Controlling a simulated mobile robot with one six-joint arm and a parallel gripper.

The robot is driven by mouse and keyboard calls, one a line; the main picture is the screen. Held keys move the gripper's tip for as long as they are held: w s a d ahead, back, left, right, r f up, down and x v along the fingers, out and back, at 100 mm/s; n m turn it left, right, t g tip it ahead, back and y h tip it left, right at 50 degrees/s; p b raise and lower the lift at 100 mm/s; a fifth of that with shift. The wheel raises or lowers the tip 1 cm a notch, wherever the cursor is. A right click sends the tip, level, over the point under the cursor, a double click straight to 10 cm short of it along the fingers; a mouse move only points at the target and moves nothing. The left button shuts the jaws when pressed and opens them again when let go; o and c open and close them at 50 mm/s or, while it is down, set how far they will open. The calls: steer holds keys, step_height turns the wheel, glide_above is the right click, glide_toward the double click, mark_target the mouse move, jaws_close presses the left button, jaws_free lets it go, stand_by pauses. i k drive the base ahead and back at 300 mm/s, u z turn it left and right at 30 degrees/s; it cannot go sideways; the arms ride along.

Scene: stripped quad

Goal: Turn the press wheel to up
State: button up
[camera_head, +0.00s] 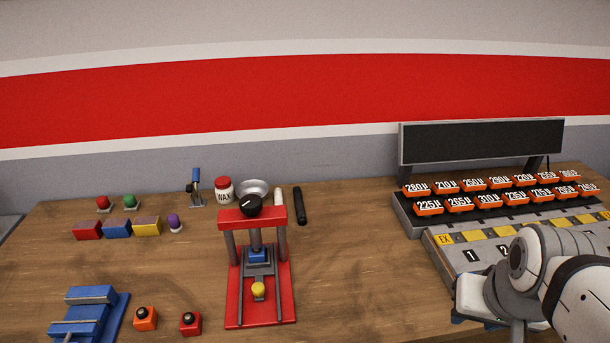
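A red press (233,288) stands upright on the wooden table, left of the middle of the picture. Its black press wheel (250,204) sits on top of the red crossbar, with a small white mark on it. Below the crossbar is a blue block (258,255) on a grey part, and a yellow knob (258,290) is at the front. My arm is at the lower right, well apart from the press. My gripper (517,328) is partly cut off by the lower edge, and its fingers cannot be made out.
A blue vise (95,312) and two small button boxes, orange (145,318) and red (190,323), are left of the press. A wax jar (224,189), metal bowl (256,187) and black rod (299,205) are behind it. A numbered rack (405,212) is at the right. Table between press and rack is clear.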

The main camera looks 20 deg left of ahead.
mark_target(250, 205)
steer(key=z, duration=0.35)
steer(key=k, duration=1.35)
steer(key=u, duration=1.1)
steer(key=i, duration=1)
steer(key=u, duration=0.05)
